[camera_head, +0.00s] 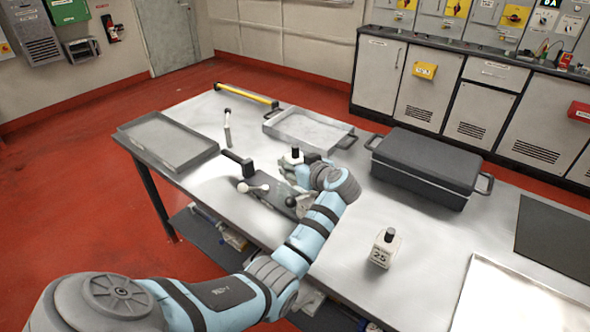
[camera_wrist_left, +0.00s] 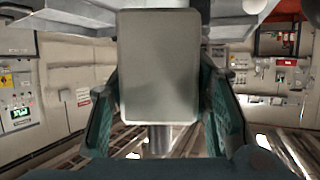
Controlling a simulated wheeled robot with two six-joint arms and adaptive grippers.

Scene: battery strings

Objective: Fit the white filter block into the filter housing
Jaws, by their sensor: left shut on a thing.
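My left gripper (camera_head: 300,172) is over the middle of the table, mostly hidden behind its own wrist. It is shut on a pale block; a black knob (camera_head: 296,152) shows beside it in the head view. In the left wrist view the pale block (camera_wrist_left: 158,65) stands between the green fingers (camera_wrist_left: 160,120), its flat face filling the middle. A grey fixture with white ball-ended levers (camera_head: 268,196) lies just left of the gripper; I cannot tell if this is the filter housing. Another white block with a black knob, marked 25 (camera_head: 383,250), stands upright on the table. My right gripper is not in view.
A shallow grey tray (camera_head: 150,128) is at the table's left, another tray (camera_head: 310,120) at the back. A dark lidded case (camera_head: 425,165) stands right of my wrist. A yellow-and-black bar (camera_head: 246,95) lies along the back edge. The table around the 25 block is clear.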

